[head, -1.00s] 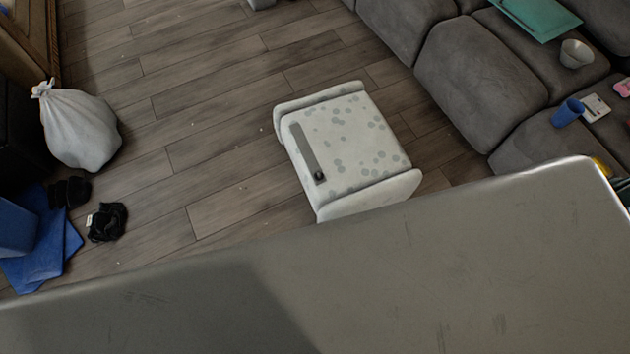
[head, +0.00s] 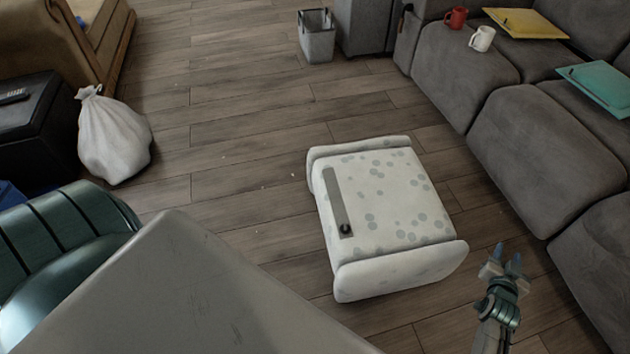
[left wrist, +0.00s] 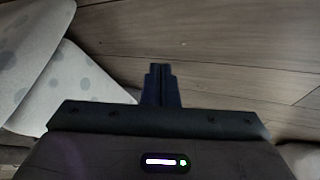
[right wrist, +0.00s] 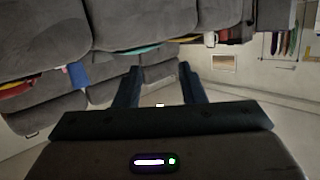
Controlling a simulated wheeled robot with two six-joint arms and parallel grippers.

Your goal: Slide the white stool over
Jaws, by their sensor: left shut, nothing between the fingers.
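The white stool (head: 385,210), a padded block with grey spots and a grey strip with a dark knob on top, sits on the wood floor in the head view. Its white and spotted surfaces also show at the left of the left wrist view (left wrist: 62,85). My right gripper (head: 506,259) is at the right of the stool, apart from it, near the sofa. Its fingers are apart and empty in the right wrist view (right wrist: 160,72). My left gripper (left wrist: 160,70) is shut and empty, to the right of the stool surfaces in its wrist view; the head view does not show its fingers.
A grey sofa (head: 535,140) bounds the right side, with mugs and folders on it. A white bag (head: 112,138) stands at the left beside a black ottoman (head: 35,128). A grey bin (head: 316,38) is at the back. The floor between bag and stool is clear.

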